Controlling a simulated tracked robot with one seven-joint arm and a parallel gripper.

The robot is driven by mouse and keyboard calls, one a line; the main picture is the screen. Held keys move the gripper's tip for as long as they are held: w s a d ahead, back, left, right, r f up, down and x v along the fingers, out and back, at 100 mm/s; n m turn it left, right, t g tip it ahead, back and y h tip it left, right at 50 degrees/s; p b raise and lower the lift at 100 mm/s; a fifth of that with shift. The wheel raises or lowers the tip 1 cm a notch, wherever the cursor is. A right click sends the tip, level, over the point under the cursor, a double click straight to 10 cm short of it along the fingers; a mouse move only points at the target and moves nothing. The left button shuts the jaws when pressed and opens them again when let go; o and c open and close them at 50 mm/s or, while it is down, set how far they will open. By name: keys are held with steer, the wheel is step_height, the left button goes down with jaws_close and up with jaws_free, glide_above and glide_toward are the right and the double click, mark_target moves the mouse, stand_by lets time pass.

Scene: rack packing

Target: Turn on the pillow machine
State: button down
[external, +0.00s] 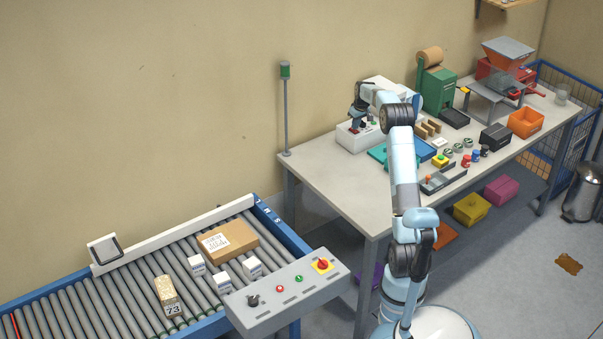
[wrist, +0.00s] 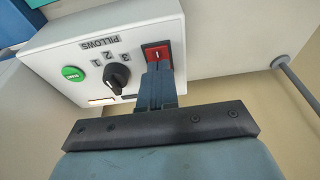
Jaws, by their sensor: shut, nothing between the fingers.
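The pillow machine (external: 352,139) is a white box at the left back of the long table. Its control panel fills the upper part of the wrist view, with a "PILLOWS" label (wrist: 100,41), a green button (wrist: 73,74), a black knob (wrist: 117,78) beside the numbers 1, 2, 3, and a red rocker switch (wrist: 156,51) with a white "I" mark. My gripper (wrist: 157,66) is shut and empty, its fingertips at the switch's lower edge and hiding part of it. I cannot tell whether they touch. In the external view, my gripper (external: 357,124) is at the machine's front.
The table (external: 322,171) also holds a green machine (external: 437,89), a red-and-grey machine (external: 505,68), an orange bin (external: 525,122) and small items right of my arm. A roller conveyor (external: 130,286) with boxes and its own control panel (external: 285,292) stands at the left.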

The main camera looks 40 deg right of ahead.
steer(key=v, duration=0.4)
steer(key=shift+w, duration=0.25)
steer(key=s+r, duration=0.4)
steer(key=r, duration=0.4)
steer(key=shift+s+r, duration=0.3)
steer(key=s+a+r+t, duration=0.1)
steer(key=s+a+r, duration=0.5)
steer(key=s+a, duration=0.45)
steer(key=s+a+r, duration=0.5)
steer(key=s+a, duration=0.2)
steer(key=a, duration=0.7)
steer(key=s+a+f, duration=0.2)
steer(key=s+a, duration=0.2)
steer(key=s, duration=0.5)
steer(key=s+a+f+t, duration=0.1)
steer(key=s+a+f, duration=0.2)
steer(key=s, duration=0.7)
steer(key=s+a+f+t, duration=0.1)
steer(key=s+a+f, duration=0.2)
steer(key=s+a, duration=0.3)
steer(key=s, duration=0.3)
steer(key=shift+s, duration=0.15)
